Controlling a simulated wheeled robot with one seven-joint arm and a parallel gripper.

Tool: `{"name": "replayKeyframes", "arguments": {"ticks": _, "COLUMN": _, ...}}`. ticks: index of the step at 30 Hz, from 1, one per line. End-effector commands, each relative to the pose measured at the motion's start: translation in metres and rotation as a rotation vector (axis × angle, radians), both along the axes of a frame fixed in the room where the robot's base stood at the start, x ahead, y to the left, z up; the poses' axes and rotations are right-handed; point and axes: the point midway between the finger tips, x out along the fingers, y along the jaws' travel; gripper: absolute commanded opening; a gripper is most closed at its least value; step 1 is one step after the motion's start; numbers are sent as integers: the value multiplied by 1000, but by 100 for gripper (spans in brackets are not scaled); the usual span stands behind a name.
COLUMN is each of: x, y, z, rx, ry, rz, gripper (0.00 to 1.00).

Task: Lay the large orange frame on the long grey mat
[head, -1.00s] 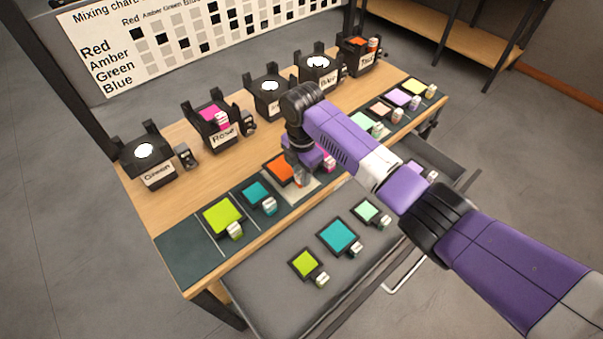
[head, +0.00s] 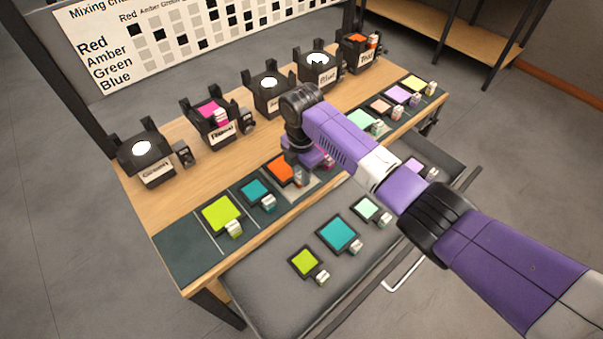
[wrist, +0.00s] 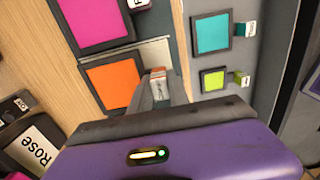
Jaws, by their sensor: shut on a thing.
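The large orange frame (head: 281,169) has a dark border and lies flat in the row along the table's front edge. It also shows in the wrist view (wrist: 113,82), left of the fingers. My gripper (wrist: 160,88) is shut on the frame's small pale tab, and my wrist (head: 302,140) hides part of this. A long pale grey mat (head: 316,179) shows beside and partly under the frame, and a strip of it shows in the wrist view (wrist: 157,53). I cannot tell whether the frame touches the mat.
A pink frame (wrist: 90,22) lies close beside the orange one. Teal (head: 256,190) and lime (head: 221,214) frames lie to the left. Several lamps stand behind, including one labelled Rose (wrist: 35,147). An open grey drawer (head: 270,290) below holds more frames.

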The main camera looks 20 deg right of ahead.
Motion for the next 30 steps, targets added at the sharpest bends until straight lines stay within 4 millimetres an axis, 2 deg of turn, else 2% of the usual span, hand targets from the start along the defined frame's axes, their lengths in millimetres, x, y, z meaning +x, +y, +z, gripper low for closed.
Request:
{"name": "replayKeyframes", "arguments": {"ticks": 16, "x": 0, "y": 0, "z": -13, "rx": 0, "ry": -1, "rz": 0, "gripper": 0}}
{"name": "replayKeyframes", "arguments": {"ticks": 17, "x": 0, "y": 0, "z": -13, "rx": 0, "ry": -1, "rz": 0, "gripper": 24}}
{"name": "replayKeyframes", "arguments": {"ticks": 20, "x": 0, "y": 0, "z": -12, "rx": 0, "ry": -1, "rz": 0, "gripper": 43}}
{"name": "replayKeyframes", "arguments": {"ticks": 21, "x": 0, "y": 0, "z": -12, "rx": 0, "ry": -1, "rz": 0, "gripper": 47}}
{"name": "replayKeyframes", "arguments": {"ticks": 30, "x": 0, "y": 0, "z": -11, "rx": 0, "ry": 0, "rz": 0, "gripper": 47}}
